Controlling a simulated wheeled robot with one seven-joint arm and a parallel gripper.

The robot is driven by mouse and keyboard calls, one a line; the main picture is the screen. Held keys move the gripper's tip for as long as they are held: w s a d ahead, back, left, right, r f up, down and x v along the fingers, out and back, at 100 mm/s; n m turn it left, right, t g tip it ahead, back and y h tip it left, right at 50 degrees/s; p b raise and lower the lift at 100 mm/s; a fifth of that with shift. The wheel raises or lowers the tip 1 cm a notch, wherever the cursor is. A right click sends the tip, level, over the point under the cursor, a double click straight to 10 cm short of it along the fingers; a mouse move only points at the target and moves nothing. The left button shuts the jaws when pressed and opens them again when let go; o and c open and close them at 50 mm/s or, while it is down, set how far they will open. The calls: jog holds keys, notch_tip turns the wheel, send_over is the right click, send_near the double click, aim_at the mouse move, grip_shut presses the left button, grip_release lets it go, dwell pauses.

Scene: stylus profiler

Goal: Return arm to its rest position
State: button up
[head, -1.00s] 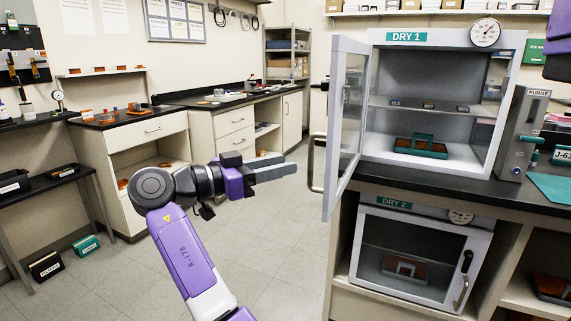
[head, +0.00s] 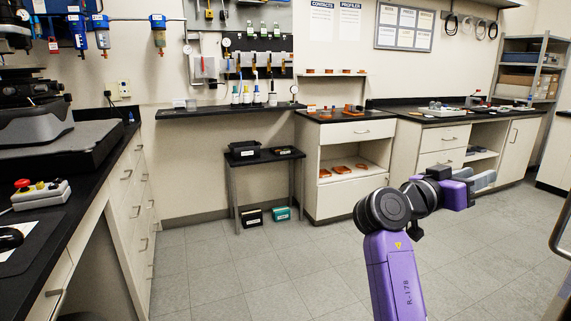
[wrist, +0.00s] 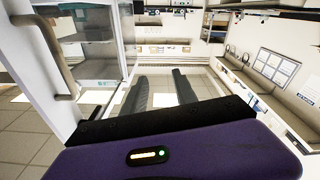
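My purple and black arm (head: 395,270) is bent, and its gripper (head: 485,180) points right in the head view, held above the floor in free air. In the wrist view the two grey fingers of my gripper (wrist: 160,78) are apart, with nothing between them. The glass door of a cabinet stands open at the left of the wrist view, and its curved handle (wrist: 48,58) is close to the gripper but apart from it.
A black bench (head: 60,240) with a control box (head: 42,195) runs along the left. A small black table (head: 264,158) and white cabinets (head: 345,170) line the back wall. The tiled floor (head: 250,270) between them is clear. A door handle (head: 562,225) shows at the right edge.

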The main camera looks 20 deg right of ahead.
jog(key=w+a+f+n+t+y, duration=0.3)
jog(key=w+a+f+n+t, duration=0.25)
jog(key=f+n+t, duration=0.3)
jog(key=s+a+f+n+t+y, duration=0.4)
jog(key=s+a+f+y, duration=0.15)
jog(key=a+f, duration=0.3)
jog(key=s+a+f+n+t+y, duration=0.45)
jog(key=a+f+y, duration=0.2)
jog(key=a, duration=0.35)
jog(key=s+a+f+m+g+y, duration=0.1)
jog(key=s+a+f, duration=0.15)
jog(key=s, duration=0.85)
jog(key=s+a+f+m+g+y, duration=0.15)
jog(key=s+a, duration=0.25)
jog(key=s, duration=0.7)
jog(key=s+a+f+g+y, duration=0.1)
jog(key=s+a+f+y, duration=0.15)
jog(key=s, duration=0.85)
notch_tip(320, 180, up, 15)
jog(key=p, duration=1.4)
jog(key=shift+s+h+p, duration=0.15)
jog(key=shift+h+p, duration=0.25)
